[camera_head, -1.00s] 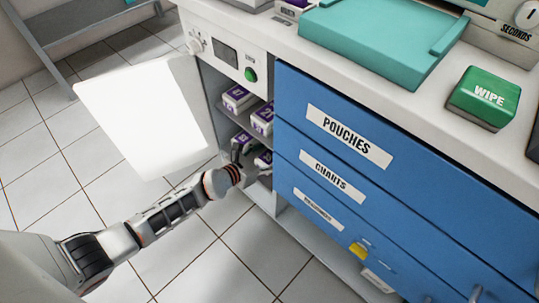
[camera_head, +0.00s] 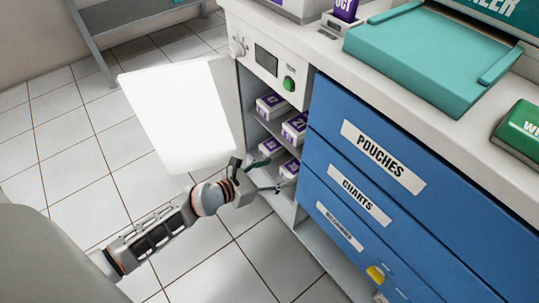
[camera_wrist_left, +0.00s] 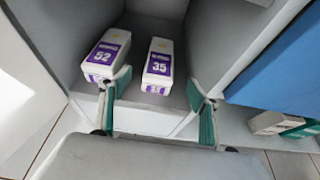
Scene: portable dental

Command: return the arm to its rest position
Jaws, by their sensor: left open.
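My left gripper (camera_head: 271,176) is open and empty, at the mouth of the open cabinet compartment. In the left wrist view its two green-padded fingers (camera_wrist_left: 160,92) are spread wide. Beyond them, two white boxes with purple labels stand apart on the lower shelf, box 52 (camera_wrist_left: 107,52) and box 35 (camera_wrist_left: 158,62). Box 52 shows just past the left finger; I cannot tell whether they touch. My left arm (camera_head: 155,238) reaches in from the lower left. My right gripper is not in view.
The white cabinet door (camera_head: 180,115) stands open left of the compartment, close to my gripper. More purple-labelled boxes (camera_head: 271,105) sit on the upper shelf. Blue drawers (camera_head: 390,200) are at the right. A teal tray (camera_head: 430,50) and green wipe box (camera_head: 522,128) lie on the counter. Tiled floor (camera_head: 80,165) is clear.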

